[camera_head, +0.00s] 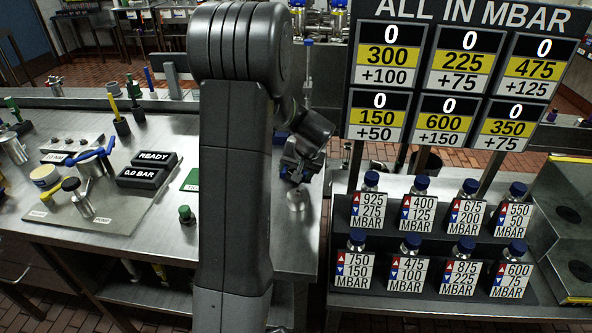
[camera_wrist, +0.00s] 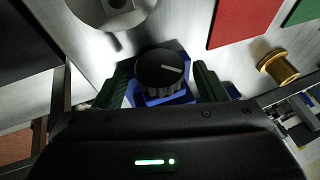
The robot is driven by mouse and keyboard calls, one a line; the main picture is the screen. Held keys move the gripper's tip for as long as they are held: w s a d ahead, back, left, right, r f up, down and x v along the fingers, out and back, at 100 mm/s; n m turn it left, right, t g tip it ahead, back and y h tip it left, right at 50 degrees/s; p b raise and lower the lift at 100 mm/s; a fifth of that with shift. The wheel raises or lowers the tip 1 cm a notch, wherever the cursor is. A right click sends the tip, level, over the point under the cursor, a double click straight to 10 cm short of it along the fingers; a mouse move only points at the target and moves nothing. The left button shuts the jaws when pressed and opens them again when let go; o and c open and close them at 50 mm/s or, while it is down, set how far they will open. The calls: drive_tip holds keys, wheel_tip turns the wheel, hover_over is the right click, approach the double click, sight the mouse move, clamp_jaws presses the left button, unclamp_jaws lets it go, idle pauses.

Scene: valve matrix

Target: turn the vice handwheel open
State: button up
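In the wrist view a round black ribbed knob (camera_wrist: 160,68) with a white line on its top sits over a blue body (camera_wrist: 164,97); I take these as the handwheel and the vice. My gripper (camera_wrist: 164,80) is open, with one dark green finger on each side of the knob. Blue shows between the knob and the fingers, so they look apart from it. In the head view the blue vice (camera_head: 292,172) shows partly at the right end of the steel bench, mostly hidden behind my arm and wrist.
A silver round fitting (camera_wrist: 112,12) stands close beyond the knob. A brass fitting (camera_wrist: 278,66), a red patch (camera_wrist: 240,22) and a green patch lie to the right. In the head view a bottle rack (camera_head: 440,300) and a pressure board (camera_head: 455,80) stand right of the bench.

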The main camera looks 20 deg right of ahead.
drive_tip(key=c, duration=0.8)
